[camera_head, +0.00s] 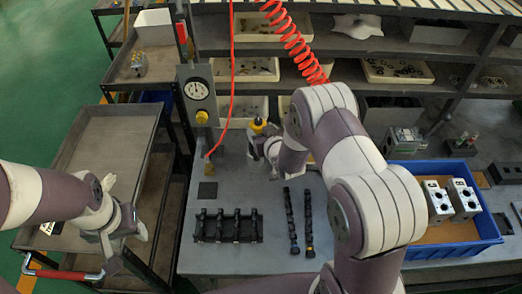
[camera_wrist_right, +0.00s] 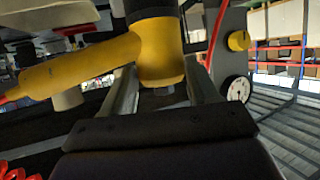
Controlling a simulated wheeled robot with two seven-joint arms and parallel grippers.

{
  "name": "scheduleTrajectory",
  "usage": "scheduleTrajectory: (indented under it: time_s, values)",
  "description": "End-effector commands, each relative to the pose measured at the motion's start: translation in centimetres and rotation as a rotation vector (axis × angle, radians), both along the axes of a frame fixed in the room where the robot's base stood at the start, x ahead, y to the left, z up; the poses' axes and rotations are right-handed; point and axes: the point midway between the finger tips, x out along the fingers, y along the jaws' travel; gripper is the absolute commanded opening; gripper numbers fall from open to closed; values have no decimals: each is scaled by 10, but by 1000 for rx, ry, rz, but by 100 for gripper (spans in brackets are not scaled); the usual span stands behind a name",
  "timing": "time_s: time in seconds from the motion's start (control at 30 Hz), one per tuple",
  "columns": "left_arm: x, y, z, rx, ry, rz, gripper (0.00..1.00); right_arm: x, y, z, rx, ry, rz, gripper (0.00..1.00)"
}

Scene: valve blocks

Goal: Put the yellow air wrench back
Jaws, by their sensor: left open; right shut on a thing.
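The yellow air wrench (camera_head: 259,126) is upright near the back of the grey work table (camera_head: 222,180), with its yellow top showing in the head view. My right gripper (camera_head: 270,148) is shut on it. In the right wrist view the wrench's yellow body (camera_wrist_right: 158,55) stands between the two fingers of my right gripper (camera_wrist_right: 165,90), and its yellow handle runs off to the left. The lower part of the wrench is partly hidden by the gripper. My left gripper (camera_head: 125,228) is open and empty, over the cart at the left.
A gauge post (camera_head: 197,92) with a yellow knob stands left of the wrench. A black rack (camera_head: 228,226) and two dark shafts (camera_head: 299,215) lie on the table. A blue crate (camera_head: 435,247) holds metal valve blocks at right. A red coiled hose (camera_head: 295,45) hangs above.

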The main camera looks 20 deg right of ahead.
Motion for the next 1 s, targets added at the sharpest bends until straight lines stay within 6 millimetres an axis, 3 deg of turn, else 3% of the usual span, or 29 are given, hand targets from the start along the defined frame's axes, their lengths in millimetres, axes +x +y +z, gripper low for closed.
scheduleTrajectory:
  time_s: [0.03,0.13,0.27,0.73,1.0]
  values:
    - [0,0,13,0,0,0,53,16,-1,20,-5,-13,8,10]
    - [0,0,21,0,0,0,53,37,-3,33,-16,-5,20,10]
    - [0,0,24,0,0,0,53,51,-5,40,-27,-1,27,10]
    - [0,0,22,0,0,0,53,51,-6,41,-35,-1,35,10]
    - [0,0,-3,0,0,0,53,50,-5,14,-36,0,36,10]
